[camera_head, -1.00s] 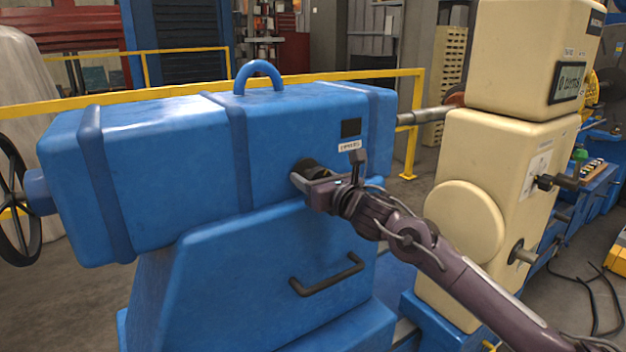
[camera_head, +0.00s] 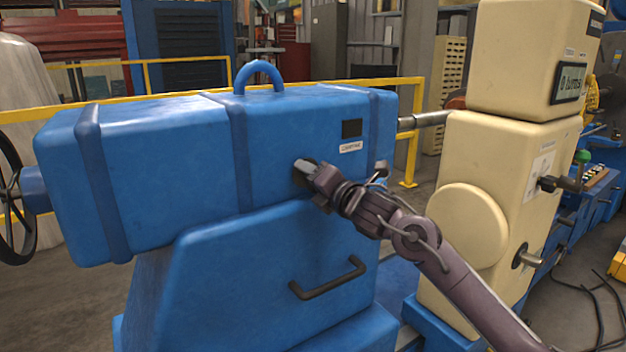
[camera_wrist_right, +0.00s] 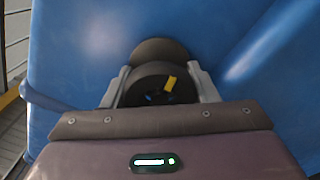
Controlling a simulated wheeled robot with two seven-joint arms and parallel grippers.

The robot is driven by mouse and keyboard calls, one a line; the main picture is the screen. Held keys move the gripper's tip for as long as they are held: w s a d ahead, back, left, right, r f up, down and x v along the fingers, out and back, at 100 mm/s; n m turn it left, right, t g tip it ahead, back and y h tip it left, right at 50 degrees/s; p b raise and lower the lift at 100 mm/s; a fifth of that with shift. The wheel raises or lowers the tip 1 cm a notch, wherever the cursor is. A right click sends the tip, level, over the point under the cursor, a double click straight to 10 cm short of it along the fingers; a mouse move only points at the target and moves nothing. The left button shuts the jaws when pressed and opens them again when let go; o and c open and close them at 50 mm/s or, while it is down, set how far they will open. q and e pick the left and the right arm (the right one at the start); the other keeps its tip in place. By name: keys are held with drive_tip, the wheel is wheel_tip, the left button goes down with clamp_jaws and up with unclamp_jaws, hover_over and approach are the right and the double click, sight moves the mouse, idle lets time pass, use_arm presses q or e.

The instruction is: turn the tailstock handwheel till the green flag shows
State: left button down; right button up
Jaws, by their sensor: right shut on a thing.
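The blue tailstock (camera_head: 170,150) fills the left and middle of the head view. A small dark round handwheel (camera_head: 299,169) sits on its near side, mostly hidden by my right gripper (camera_head: 312,175). In the right wrist view the handwheel (camera_wrist_right: 150,92), with a yellow mark, sits between the two grey fingers of my right gripper (camera_wrist_right: 161,82), which is shut on it. Above it is a small window (camera_head: 352,128), dark, with no green visible. The white label under it is too small to read surely. My left gripper is not in view.
A larger black spoked wheel (camera_head: 10,200) is at the tailstock's left end. A dark bar handle (camera_head: 328,279) juts from the blue base below my arm. The cream headstock (camera_head: 490,160) with a small display (camera_head: 569,83) stands at right. A yellow rail (camera_head: 410,130) runs behind.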

drive_tip(key=m, duration=0.3)
drive_tip(key=shift+m, duration=0.3)
drive_tip(key=m+p, duration=0.1)
drive_tip(key=m, duration=0.2)
drive_tip(key=shift+m, duration=0.4)
drive_tip(key=m+p, duration=0.2)
drive_tip(key=m, duration=0.2)
drive_tip(key=shift+a+r, duration=0.1)
drive_tip(key=m+p, duration=0.2)
drive_tip(key=m, duration=0.2)
drive_tip(key=m+p, duration=0.2)
drive_tip(key=m, duration=0.1)
drive_tip(key=shift+m, duration=0.4)
drive_tip(key=m+p, duration=0.3)
drive_tip(key=m, duration=0.1)
drive_tip(key=m+p, duration=0.2)
drive_tip(key=m, duration=0.2)
drive_tip(key=shift+m+p, duration=1.05)
drive_tip(key=shift+m, duration=0.85)
